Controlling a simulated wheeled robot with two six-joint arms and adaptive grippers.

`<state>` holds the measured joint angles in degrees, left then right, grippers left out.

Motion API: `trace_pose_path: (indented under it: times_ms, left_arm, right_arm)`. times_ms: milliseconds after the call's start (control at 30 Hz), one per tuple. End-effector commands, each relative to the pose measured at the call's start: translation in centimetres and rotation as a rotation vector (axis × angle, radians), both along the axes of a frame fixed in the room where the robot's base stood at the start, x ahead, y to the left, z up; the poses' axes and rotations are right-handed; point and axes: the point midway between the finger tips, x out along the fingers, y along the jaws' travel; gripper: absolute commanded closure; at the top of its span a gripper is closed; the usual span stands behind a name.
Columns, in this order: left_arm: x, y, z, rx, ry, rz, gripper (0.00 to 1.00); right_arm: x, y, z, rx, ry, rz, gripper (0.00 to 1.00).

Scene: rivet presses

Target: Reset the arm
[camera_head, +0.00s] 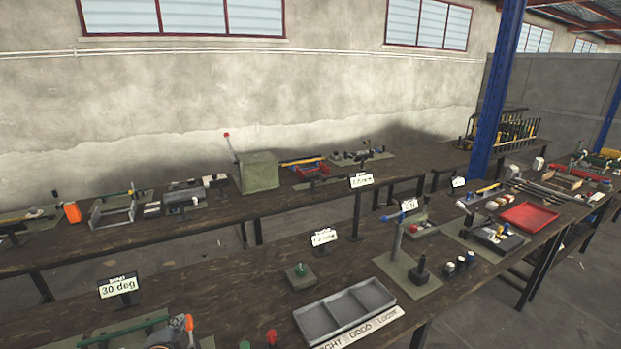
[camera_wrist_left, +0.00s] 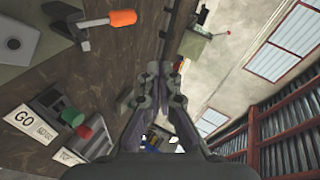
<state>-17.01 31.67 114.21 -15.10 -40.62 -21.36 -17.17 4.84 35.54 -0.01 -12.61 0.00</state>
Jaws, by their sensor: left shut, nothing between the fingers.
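My left gripper (camera_wrist_left: 164,74) shows in the left wrist view, its dark jointed fingers drawn close together with nothing seen between them. In the head view a grey and orange part (camera_head: 178,334) shows at the bottom edge, cut off by the frame; I cannot tell its fingers there. My right gripper is in neither view. The left wrist view is strongly tilted, with the dark bench on the left and wall windows on the right.
On the near bench stand a grey three-part tray (camera_head: 345,309), a 30 deg sign (camera_head: 118,285), a green block with a knob (camera_head: 299,273) and a red tray (camera_head: 528,216). An orange-handled hammer (camera_wrist_left: 104,20) shows in the left wrist view. A blue post (camera_head: 496,95) rises at right.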

Motion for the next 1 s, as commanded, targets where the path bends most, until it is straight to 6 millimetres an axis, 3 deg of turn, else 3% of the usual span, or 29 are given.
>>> trace_pose_path:
  times_ms: [100,200,433,633,1000]
  left_arm:
    - [-5.4,-3.8,-3.0,-0.273,0.13,0.176,1.0]
    - [-9.3,-6.2,-4.4,-0.435,0.226,0.296,1.0]
    - [-16.5,-10.7,-5.4,-0.685,0.41,0.501,1.0]
    - [-21.9,-14.1,-4.9,-0.844,0.555,0.648,1.0]
    - [-20.4,-12.7,-18.4,-0.825,0.592,0.681,1.0]
  right_arm:
    - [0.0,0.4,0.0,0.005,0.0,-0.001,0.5]
    - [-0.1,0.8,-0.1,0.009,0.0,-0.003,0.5]
    - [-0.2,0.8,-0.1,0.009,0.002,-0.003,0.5]
    - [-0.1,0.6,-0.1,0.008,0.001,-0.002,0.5]
    - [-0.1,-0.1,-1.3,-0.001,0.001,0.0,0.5]
